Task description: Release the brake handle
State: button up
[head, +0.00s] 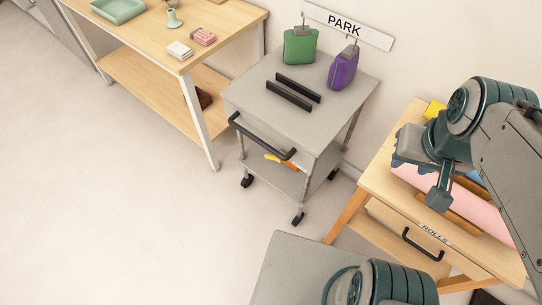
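A grey wheeled cart (300,120) stands against the wall under a PARK sign (345,25). A black push handle (262,137) curves out from its front edge. Below that handle, a small yellow and orange piece (284,161) shows at the front of the cart; it may be the brake handle, but it is too small to tell its position. My gripper (438,196) is at the right, above the wooden table and well apart from the cart. Its fingers are not clear enough to show whether they are open.
Two black rails (293,90), a green bag (300,46) and a purple bag (343,69) are on the cart top. A wooden bench (150,40) stands left. A table with a ROLLS drawer (400,228) and pink roll (470,212) stands right. Floor front-left is clear.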

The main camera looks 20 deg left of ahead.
aim_at(268, 157)
jog(key=k, duration=0.8)
jog(key=u, duration=0.85)
jog(key=i, duration=1.3)
jog(key=z, duration=0.8)
jog(key=k, duration=0.9)
jog(key=u, duration=0.45)
